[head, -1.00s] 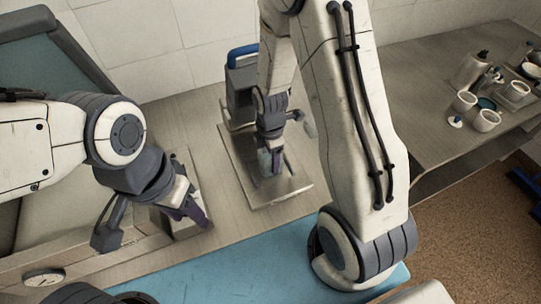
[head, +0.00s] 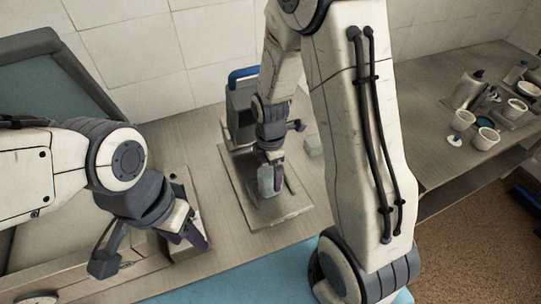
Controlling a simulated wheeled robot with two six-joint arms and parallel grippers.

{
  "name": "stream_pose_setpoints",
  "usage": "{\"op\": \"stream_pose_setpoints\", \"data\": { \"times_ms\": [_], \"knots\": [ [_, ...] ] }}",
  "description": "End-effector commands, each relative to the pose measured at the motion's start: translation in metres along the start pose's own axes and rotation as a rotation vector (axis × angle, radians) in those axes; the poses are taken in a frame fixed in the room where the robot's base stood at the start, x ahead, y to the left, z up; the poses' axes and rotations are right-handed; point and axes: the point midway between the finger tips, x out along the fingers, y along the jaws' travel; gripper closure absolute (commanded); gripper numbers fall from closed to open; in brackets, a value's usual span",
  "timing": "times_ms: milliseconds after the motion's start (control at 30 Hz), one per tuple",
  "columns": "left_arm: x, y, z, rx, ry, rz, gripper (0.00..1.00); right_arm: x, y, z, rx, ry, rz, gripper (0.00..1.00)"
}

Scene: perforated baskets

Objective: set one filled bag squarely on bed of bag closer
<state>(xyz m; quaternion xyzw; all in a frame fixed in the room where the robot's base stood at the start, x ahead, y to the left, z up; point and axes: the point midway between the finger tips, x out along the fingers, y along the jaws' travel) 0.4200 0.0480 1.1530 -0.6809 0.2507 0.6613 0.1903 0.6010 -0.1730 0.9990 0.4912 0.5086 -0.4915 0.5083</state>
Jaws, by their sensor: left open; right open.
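The bag closer (head: 243,100) stands on the counter against the wall, dark with a blue handle. Its flat metal bed (head: 238,178) reaches toward me. A pale, bluish filled bag (head: 266,183) stands on the bed, roughly upright; I cannot tell how square it is. My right gripper (head: 272,157) is open, just above the top of the bag, pointing down. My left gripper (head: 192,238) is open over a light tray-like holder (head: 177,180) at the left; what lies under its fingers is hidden.
Cups (head: 486,138) and containers stand on the right counter. A blue mat (head: 240,280) lies at the front. A round dial (head: 38,299) shows at lower left.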

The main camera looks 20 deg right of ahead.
Motion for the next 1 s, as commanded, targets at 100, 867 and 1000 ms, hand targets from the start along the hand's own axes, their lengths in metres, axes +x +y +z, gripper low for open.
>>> {"op": "stream_pose_setpoints", "data": {
  "times_ms": [100, 867, 1000],
  "knots": [
    [0.005, 0.0, 0.0, 0.0, 0.0, 0.0, 0.5, -0.026, 0.002, 0.0, 0.0, 0.0, 0.009, 0.0],
    [0.01, -0.001, 0.001, 0.001, 0.0, 0.0, 0.5, -0.123, -0.064, -0.082, 0.373, 0.038, 0.016, 0.0],
    [0.01, -0.001, 0.001, 0.001, 0.0, 0.0, 0.5, -0.136, -0.114, -0.113, 0.63, 0.064, 0.0, 0.0]
  ]
}}
